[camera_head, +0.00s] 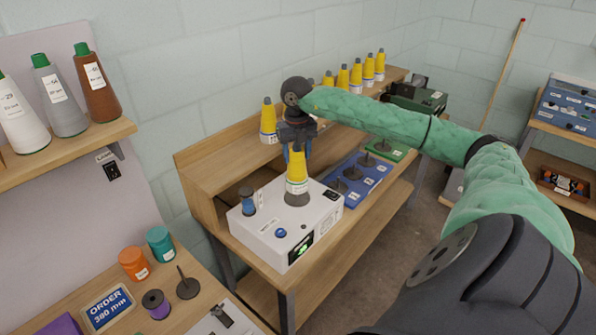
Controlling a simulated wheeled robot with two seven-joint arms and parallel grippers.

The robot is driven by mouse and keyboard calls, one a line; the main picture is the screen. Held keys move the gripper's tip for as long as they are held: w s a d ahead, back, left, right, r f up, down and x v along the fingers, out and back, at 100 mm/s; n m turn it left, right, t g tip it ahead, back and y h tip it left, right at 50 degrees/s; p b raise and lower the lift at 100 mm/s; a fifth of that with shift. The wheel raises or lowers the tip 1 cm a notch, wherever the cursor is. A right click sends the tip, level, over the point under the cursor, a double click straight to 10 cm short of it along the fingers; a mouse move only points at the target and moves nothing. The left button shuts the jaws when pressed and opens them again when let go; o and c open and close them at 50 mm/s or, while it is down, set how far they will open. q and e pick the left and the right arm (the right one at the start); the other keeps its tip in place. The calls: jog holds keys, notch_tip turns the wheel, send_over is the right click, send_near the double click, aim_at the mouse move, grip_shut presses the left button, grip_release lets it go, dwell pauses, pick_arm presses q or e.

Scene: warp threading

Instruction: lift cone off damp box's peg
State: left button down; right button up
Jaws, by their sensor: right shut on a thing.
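The damp box (276,229) is a white unit with a green lit display on its front, standing on the wooden bench. A yellow cone (296,177) with a white label stands upright above a dark round base on the box's top. My right gripper (295,150) points down and is shut on the cone's upper part. The peg is hidden, and I cannot tell whether the cone still rests on its base. My left gripper is not in view.
Several yellow cones (356,77) stand on the bench's back shelf. A blue tray (352,187) with dark pegs lies right of the box. At left are a cone shelf (70,147) and a table with an orange jar (133,263).

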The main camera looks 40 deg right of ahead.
jog(key=shift+r+p, duration=0.45)
jog(key=shift+r, duration=1.25)
